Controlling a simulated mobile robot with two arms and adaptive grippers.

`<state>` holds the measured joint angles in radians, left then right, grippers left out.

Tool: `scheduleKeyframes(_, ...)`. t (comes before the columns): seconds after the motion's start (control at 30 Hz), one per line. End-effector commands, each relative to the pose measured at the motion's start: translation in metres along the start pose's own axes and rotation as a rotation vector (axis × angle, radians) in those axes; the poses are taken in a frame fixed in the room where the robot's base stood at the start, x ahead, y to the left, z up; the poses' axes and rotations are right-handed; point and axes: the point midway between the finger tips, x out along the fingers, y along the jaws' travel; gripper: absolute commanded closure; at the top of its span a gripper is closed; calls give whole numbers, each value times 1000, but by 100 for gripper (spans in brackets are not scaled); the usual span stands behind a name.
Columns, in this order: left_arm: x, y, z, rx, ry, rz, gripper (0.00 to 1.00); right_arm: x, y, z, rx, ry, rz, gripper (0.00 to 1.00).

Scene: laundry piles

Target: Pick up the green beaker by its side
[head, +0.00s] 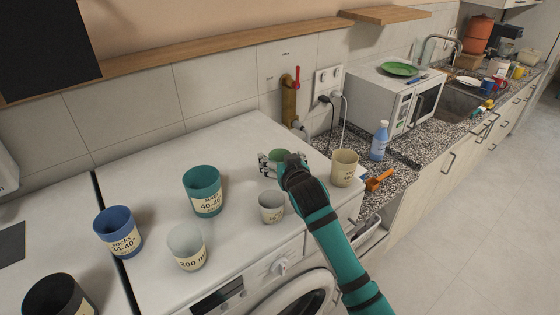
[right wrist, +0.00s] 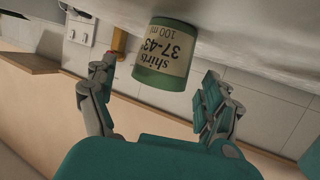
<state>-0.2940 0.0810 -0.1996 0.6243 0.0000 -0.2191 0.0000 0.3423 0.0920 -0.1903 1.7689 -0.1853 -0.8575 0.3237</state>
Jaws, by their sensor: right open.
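The green beaker (head: 277,154) stands on the white washing machine top, mostly hidden behind my right gripper in the head view. In the right wrist view the green beaker (right wrist: 163,60) shows upside down, with a cream label reading "shirts 37-43". My right gripper (head: 279,164) is open, with its fingers at the beaker. In the right wrist view the open fingers (right wrist: 160,85) lie to either side of the beaker, with a gap visible on each side. My left gripper is out of view.
Near my right gripper stand a grey beaker (head: 271,207) in front and a beige beaker (head: 344,167) to the right. A teal beaker (head: 202,191), a white beaker (head: 187,247) and a blue beaker (head: 118,231) stand to the left. The tiled wall (head: 225,100) is behind.

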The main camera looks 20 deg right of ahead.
Motion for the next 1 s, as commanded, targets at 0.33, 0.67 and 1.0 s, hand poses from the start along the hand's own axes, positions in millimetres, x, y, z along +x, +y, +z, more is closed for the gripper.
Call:
scheduleKeyframes(0.33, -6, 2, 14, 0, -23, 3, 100, 20, 0, 0, 0, 0, -1, 16)
scheduleKeyframes(0.67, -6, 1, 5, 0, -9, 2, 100, 19, 0, 0, 0, 0, -1, 47)
scheduleKeyframes(1.0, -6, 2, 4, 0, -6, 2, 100, 19, 0, 0, 0, 0, -1, 75)
